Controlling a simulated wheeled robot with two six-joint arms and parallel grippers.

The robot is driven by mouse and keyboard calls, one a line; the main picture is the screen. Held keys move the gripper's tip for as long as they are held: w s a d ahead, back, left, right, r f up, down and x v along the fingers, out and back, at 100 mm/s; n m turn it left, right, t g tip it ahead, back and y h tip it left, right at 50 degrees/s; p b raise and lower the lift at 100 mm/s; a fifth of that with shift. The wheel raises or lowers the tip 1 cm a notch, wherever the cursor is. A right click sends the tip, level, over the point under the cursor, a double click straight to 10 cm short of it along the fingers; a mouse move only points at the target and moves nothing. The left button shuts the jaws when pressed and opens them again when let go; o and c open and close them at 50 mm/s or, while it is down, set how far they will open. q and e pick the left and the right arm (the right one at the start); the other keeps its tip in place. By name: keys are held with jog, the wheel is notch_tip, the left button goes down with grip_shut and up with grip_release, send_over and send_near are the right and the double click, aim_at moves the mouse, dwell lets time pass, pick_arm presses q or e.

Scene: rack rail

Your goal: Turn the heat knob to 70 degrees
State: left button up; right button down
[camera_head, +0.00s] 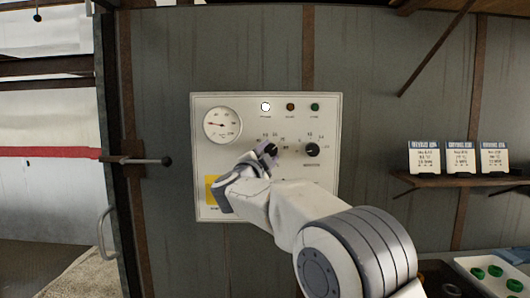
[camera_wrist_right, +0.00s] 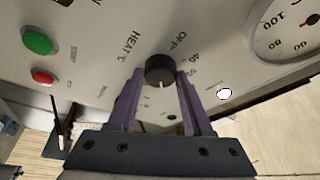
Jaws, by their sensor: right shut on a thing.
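The black heat knob (camera_wrist_right: 160,68) is on the white control panel (camera_head: 265,207), beside the printing "HEAT °C". My right gripper (camera_wrist_right: 161,80) has its purple fingers on either side of the knob and is shut on it. The knob's white pointer line faces down between the fingers in the wrist view. The marks OFF, 40 and 50 show to its right; higher marks are hidden by a finger, so I cannot read the setting. In the head view the gripper (camera_head: 262,152) covers most of the knob. My left gripper is not in view.
A round gauge (camera_head: 222,125) is at the panel's upper left. A second black knob (camera_head: 312,150) sits to the right. Small lamps line the top, with a white one (camera_head: 266,107) lit. Green (camera_wrist_right: 38,43) and red (camera_wrist_right: 42,77) buttons show in the wrist view. A shelf (camera_head: 466,181) holds cards.

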jog(key=shift+w+a+f, duration=0.1)
jog(key=shift+a+f, duration=0.15)
jog(key=shift+f, duration=0.05)
jog(key=shift+c, duration=1.6)
grip_release()
jog(key=shift+r, duration=0.15)
jog(key=shift+d, duration=0.1)
jog(key=b+v, duration=0.3)
jog(key=v, duration=0.7)
jog(key=shift+s, duration=0.25)
